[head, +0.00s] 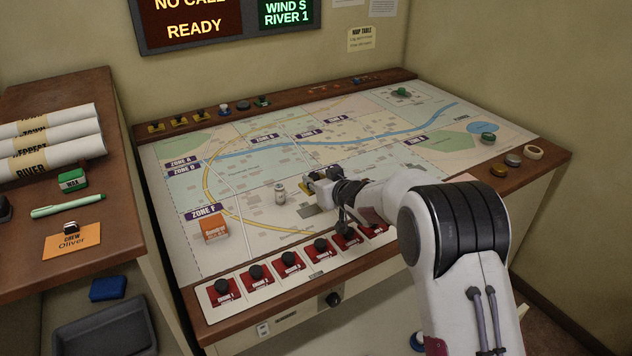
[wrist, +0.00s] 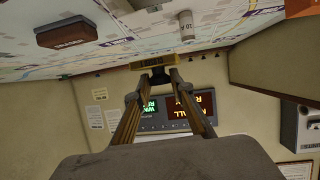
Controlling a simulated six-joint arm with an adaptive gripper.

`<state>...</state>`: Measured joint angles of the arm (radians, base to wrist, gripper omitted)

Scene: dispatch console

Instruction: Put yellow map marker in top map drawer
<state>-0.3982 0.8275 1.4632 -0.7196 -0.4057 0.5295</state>
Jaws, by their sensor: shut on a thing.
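My gripper (head: 326,184) is over the middle of the map table (head: 180,240). In the wrist view my gripper (wrist: 155,82) is shut on the black knob of a yellow map marker (wrist: 155,63). The marker also shows at the gripper's tip in the head view (head: 317,175), partly hidden by the fingers. It is close to the map surface; I cannot tell whether it touches. The map table's front has a drawer face with a black knob (head: 333,299), which looks shut. My arm hides the right part of the front.
An orange box (head: 214,229) and a small white cylinder (head: 279,193) stand on the map near my gripper. Red plates with black knobs (head: 290,262) line the front edge. Several small markers (head: 179,120) sit on the back rail. A side desk (head: 110,225) is at left.

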